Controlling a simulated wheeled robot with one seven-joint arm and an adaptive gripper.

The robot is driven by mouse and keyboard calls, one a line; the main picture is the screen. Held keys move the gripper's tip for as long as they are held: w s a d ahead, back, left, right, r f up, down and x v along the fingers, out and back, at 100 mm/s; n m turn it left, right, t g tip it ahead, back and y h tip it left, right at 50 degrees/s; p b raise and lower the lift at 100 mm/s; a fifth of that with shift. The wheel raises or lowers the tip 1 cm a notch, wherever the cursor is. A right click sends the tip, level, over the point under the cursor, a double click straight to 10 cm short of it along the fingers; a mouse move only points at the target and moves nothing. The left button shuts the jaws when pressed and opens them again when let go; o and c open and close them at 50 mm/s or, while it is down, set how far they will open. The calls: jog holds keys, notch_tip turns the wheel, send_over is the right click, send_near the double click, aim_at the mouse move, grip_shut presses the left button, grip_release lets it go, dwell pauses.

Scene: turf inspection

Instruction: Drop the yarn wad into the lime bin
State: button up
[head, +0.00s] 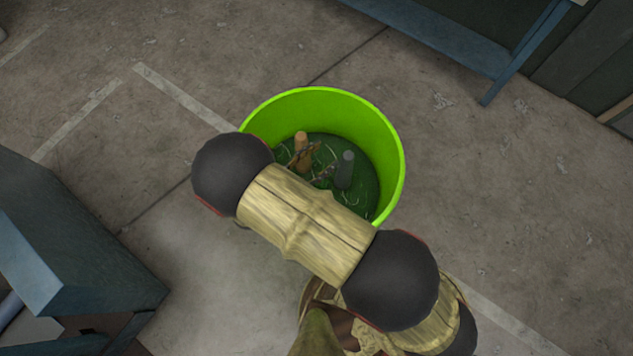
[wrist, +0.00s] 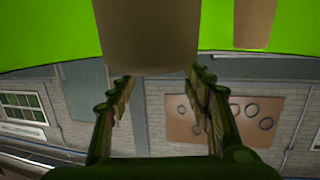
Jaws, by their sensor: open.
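The lime bin (head: 386,150) stands on the floor in the middle of the head view, its mouth facing up. My arm crosses over its near side and hides part of it. Bright lime wall fills the top of the wrist view (wrist: 40,30). My gripper (wrist: 161,78) is open, its two green fingers apart with nothing between their pads. In the head view, fingertip-like brown pieces show over the bin's mouth. I cannot pick out the yarn wad for certain; pale strands (head: 352,197) lie on the bin's dark green bottom.
A tan cylinder (head: 301,142) and a grey cylinder (head: 346,168) show inside the bin. Blue-grey benches stand at left (head: 75,260) and top right (head: 440,35). Concrete floor around the bin is clear. A brick wall with a board (wrist: 245,115) shows in the wrist view.

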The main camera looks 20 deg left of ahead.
jog(key=shift+r, duration=0.15)
notch_tip(320, 180, up, 10)
dwell(0.6)
dwell(0.3)
